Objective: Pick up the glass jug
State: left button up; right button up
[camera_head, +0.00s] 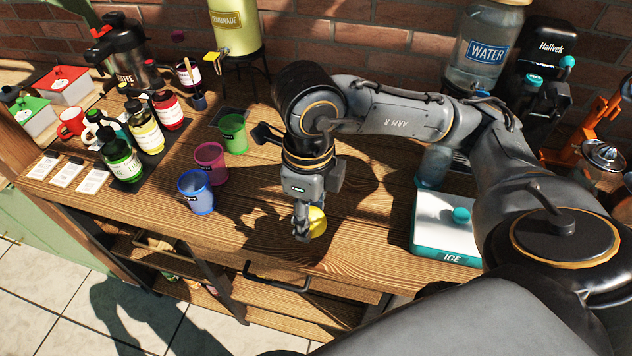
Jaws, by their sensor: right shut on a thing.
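My right gripper (302,232) points down over the front middle of the wooden table (260,240). It is shut on a small yellow thing, perhaps a cup (318,222), mostly hidden behind the fingers. A clear bluish vessel (432,166) stands behind the ice box, partly covered by my right arm; it may be the glass jug, but its shape is not clear. My left gripper is not in view.
Blue (196,193), pink (211,162) and green (233,133) cups stand left of the gripper. Several bottles (121,160) stand further left. The ice box (446,228) is at the right. A lemonade dispenser (234,28) and water dispenser (484,50) stand at the back.

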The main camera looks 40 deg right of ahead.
jog(key=m, duration=0.4)
jog(key=shift+s+d+r, duration=0.1)
jog(key=shift+s+r, duration=0.15)
jog(key=m, duration=0.3)
jog(key=shift+s+d+r, duration=0.1)
jog(key=shift+s+r, duration=0.05)
jog(key=shift+w+m, duration=0.25)
jog(key=shift+m, duration=0.15)
jog(key=w+d+f, duration=0.1)
jog(key=w+f, duration=0.1)
jog(key=w, duration=0.1)
jog(key=w+d+f+p, duration=0.1)
jog(key=w+d+f, duration=0.1)
jog(key=w+f, duration=0.1)
jog(key=w+d+f+p, duration=0.1)
jog(key=w+f, duration=0.2)
jog(key=w, duration=0.2)
jog(key=shift+w+d+f, duration=0.25)
jog(key=shift+w+d+f+p, duration=0.15)
jog(key=shift+w+f+p, duration=0.15)
jog(key=shift+w+f, duration=0.15)
notch_tip(320, 180, down, 3)
jog(key=shift+w+f+p, duration=0.1)
jog(key=shift+p, duration=0.8)
jog(key=shift+f, duration=0.2)
jog(key=shift+f, duration=0.1)
